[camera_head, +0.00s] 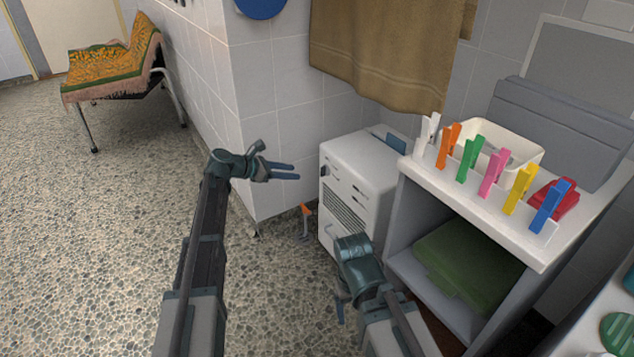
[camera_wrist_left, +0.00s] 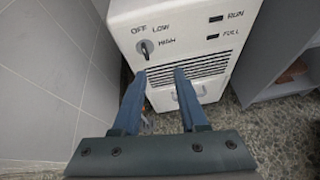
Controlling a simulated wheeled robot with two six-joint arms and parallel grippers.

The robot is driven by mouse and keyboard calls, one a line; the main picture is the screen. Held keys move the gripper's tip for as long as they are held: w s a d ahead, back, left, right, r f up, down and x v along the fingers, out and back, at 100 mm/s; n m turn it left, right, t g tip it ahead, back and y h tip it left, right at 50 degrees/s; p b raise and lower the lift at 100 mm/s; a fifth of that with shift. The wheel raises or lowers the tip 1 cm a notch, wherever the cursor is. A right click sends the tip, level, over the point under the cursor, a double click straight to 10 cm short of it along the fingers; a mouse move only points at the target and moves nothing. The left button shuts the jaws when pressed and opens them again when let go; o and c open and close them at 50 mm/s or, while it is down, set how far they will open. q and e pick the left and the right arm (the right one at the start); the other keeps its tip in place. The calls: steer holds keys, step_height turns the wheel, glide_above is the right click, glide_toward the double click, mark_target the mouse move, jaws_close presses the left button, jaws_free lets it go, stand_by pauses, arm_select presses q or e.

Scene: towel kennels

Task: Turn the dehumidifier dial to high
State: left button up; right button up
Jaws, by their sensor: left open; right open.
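The white dehumidifier (camera_head: 362,168) stands on the floor against the tiled wall, left of the shelf unit. Its small dark dial (camera_head: 325,170) is at the upper left of the front. In the left wrist view the dial (camera_wrist_left: 146,48) sits beside the labels OFF, LOW and HIGH; I cannot tell for certain which label it points to. My left gripper (camera_head: 297,171) is open and empty, a little left of the dial. Its fingers in the wrist view (camera_wrist_left: 160,73) point at the front, just below the dial. My right gripper (camera_head: 341,306) is low in front of the dehumidifier, open and apparently empty.
A shelf unit (camera_head: 408,215) with coloured pegs and a tray on top stands close on the right. A brown towel (camera_head: 385,55) hangs above the dehumidifier. A small orange-topped object (camera_head: 306,212) is on the floor beside it.

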mark_target(321, 168)
arm_select(q)
steer(key=shift+n+t, duration=0.4)
steer(key=shift+n, duration=0.5)
steer(key=shift+w+a+b+x, duration=0.3)
steer(key=shift+b+x, duration=0.6)
steer(key=shift+x, duration=1.3)
steer(key=shift+w+a+b+x, duration=0.15)
steer(key=shift+w+b+x, duration=0.25)
steer(key=shift+b+x, duration=1.2)
steer(key=shift+w+a+b+x, duration=0.25)
steer(key=shift+w+x, duration=0.1)
steer(key=shift+x, duration=2.4)
arm_select(e)
step_height(321, 168, down, 6)
arm_select(q)
steer(key=shift+r, duration=0.15)
arm_select(e)
steer(key=shift+f, duration=0.1)
arm_select(q)
jaws_close()
